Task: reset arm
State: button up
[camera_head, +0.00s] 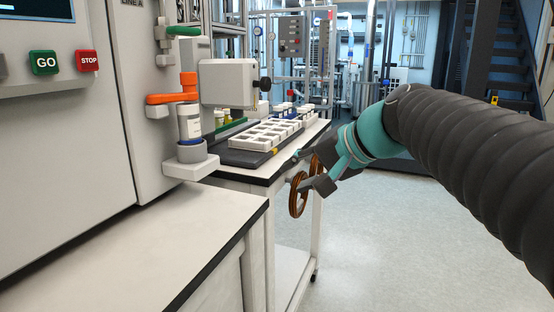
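My arm comes in from the right in a dark ribbed sleeve with a teal wrist. My gripper (302,170) points left, in front of the near end of the bench (240,176). Its two dark fingers are spread apart, and I see nothing clearly held between them. Brown-orange rings (297,200) show right by the fingers. I cannot tell whether the gripper touches them.
A white-topped counter (120,258) fills the lower left. Above it is a machine with a green GO button (44,62), a red STOP button (88,60) and a capped vial (189,124) in a holder. A white rack (268,134) sits on the bench. Open floor (400,240) lies right.

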jog(key=s+d+f+n+g+h, duration=0.1)
jog(key=s+d+f+h, duration=0.3)
jog(key=s+f, duration=0.5)
jog(key=s+d+f+n+h, duration=0.3)
jog(key=s+d+f, duration=0.4)
jog(key=s+f, duration=0.3)
notch_tip(320, 180, down, 4)
jog(key=shift+d+r+g+h, duration=0.25)
jog(key=shift+g+h, duration=0.15)
jog(key=shift+s, duration=0.1)
